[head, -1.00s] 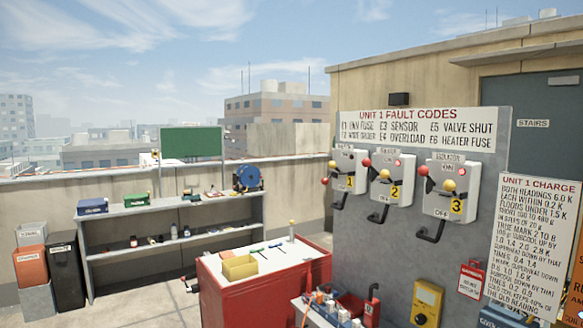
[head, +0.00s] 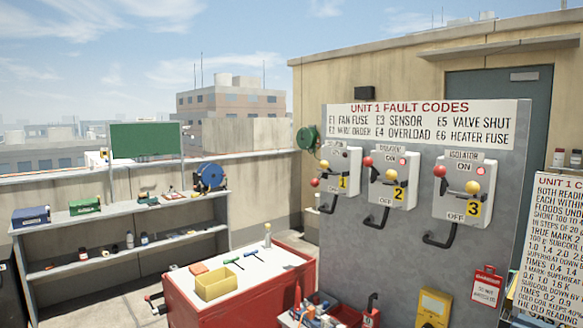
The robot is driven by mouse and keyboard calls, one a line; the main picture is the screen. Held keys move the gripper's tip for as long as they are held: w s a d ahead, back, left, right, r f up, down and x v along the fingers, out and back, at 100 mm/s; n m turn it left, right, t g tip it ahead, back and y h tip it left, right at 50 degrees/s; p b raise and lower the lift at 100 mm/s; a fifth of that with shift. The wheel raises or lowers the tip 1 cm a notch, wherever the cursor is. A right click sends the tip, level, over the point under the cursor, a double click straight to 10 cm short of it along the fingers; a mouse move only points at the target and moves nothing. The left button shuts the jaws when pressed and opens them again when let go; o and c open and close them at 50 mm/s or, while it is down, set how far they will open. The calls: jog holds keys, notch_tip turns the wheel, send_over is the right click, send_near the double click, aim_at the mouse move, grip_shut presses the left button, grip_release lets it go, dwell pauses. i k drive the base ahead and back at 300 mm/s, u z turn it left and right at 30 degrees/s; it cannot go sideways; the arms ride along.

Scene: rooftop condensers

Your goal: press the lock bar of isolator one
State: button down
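Isolator one (head: 346,160) is the leftmost of three white boxes on the grey panel, marked with a yellow number 1 plate. A black bent bar (head: 327,207) hangs below the box. I cannot tell which part is the lock bar. My gripper is not in view.
Isolator two (head: 391,185) and isolator three (head: 463,190) hang to the right, each with a black bar below. A red bench (head: 200,310) with a yellow bin (head: 215,284) stands left of the panel. A grey shelf (head: 120,215) stands at the left wall.

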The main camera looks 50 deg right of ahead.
aim_at(324, 165)
jog(key=z, duration=0.2)
jog(key=i, duration=1.55)
jog(key=z, duration=0.3)
